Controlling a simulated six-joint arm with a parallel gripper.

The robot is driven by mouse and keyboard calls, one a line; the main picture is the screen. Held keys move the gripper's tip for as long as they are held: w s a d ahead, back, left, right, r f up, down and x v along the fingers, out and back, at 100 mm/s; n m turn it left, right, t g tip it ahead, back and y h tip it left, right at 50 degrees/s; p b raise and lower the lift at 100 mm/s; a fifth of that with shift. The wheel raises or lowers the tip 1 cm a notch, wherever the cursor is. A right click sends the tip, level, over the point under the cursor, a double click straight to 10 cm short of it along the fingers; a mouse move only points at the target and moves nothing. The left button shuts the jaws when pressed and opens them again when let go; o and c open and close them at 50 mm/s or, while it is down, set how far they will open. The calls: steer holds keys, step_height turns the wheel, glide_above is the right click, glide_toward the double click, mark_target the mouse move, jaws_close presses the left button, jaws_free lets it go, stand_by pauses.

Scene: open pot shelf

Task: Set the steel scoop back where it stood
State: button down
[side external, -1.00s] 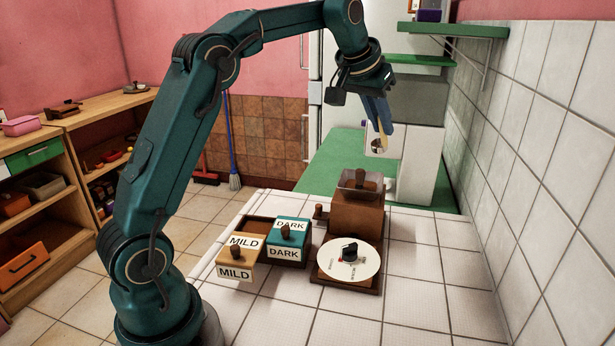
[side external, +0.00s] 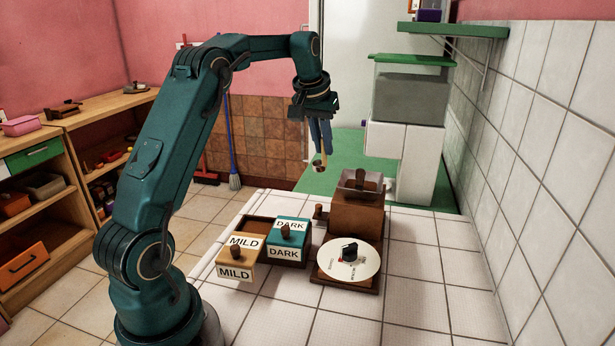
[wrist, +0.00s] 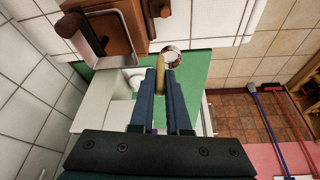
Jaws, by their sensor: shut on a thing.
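The steel scoop (side external: 319,165) hangs below my gripper (side external: 320,143), bowl down, with a pale yellowish handle between the fingers. My gripper is shut on that handle and points downward. The scoop is in the air, left of and behind the wooden grinder (side external: 357,214) in the side view. In the wrist view the round shiny bowl of the scoop (wrist: 172,57) shows just beyond the fingertips of my gripper (wrist: 161,80). The fingers hide part of the handle. I cannot tell the scoop's former standing place.
The grinder has a clear hopper. A round white dial (side external: 349,260) lies before it. MILD (side external: 240,255) and DARK (side external: 286,240) boxes stand left. A green-lidded container (side external: 410,95) on white blocks is behind right. The tiled counter's front right is clear.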

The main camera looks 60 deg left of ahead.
steer(key=shift+s+a+f+n+g, duration=0.4)
steer(key=shift+s+a+f, duration=0.7)
steer(key=shift+f, duration=0.85)
steer(key=shift+s+a+f+n+g, duration=0.25)
steer(key=shift+s+a+f+n, duration=0.2)
steer(key=shift+s+a+f, duration=1.1)
steer(key=shift+s+a+f+n+g, duration=0.4)
steer(key=shift+s+a+f, duration=0.3)
steer(key=shift+f, duration=1.6)
steer(key=shift+f, duration=0.35)
steer(key=c, duration=0.8)
jaws_free()
steer(key=shift+w, duration=0.1)
steer(key=v, duration=0.4)
steer(key=w+a+v, duration=0.1)
steer(key=v, duration=0.1)
steer(key=shift+s+r, duration=0.1)
steer(key=shift+r, duration=0.45)
